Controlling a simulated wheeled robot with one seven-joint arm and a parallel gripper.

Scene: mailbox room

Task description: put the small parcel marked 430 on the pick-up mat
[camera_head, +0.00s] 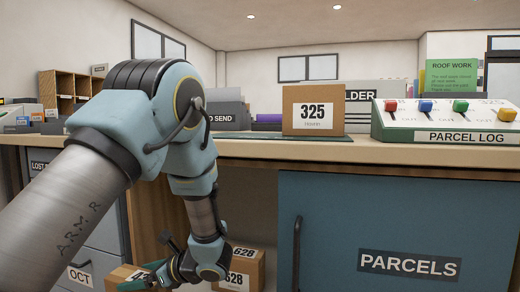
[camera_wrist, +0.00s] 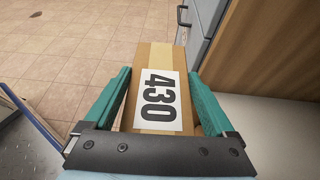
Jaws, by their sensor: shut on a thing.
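The small cardboard parcel marked 430 (camera_wrist: 158,62) is between the two green fingers of my gripper (camera_wrist: 158,95) in the wrist view, its label facing the camera. My gripper is shut on it. In the head view my gripper (camera_head: 150,278) is low, below the counter, and part of the parcel (camera_head: 124,274) shows with a partly hidden label. The pick-up mat looks to be the thin dark green sheet (camera_head: 240,136) on the counter top. A parcel marked 325 (camera_head: 313,110) stands upright at that sheet.
A blue PARCELS door (camera_head: 400,215) is at right. The parcel log panel (camera_head: 445,120) stands on the counter right of parcel 325.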

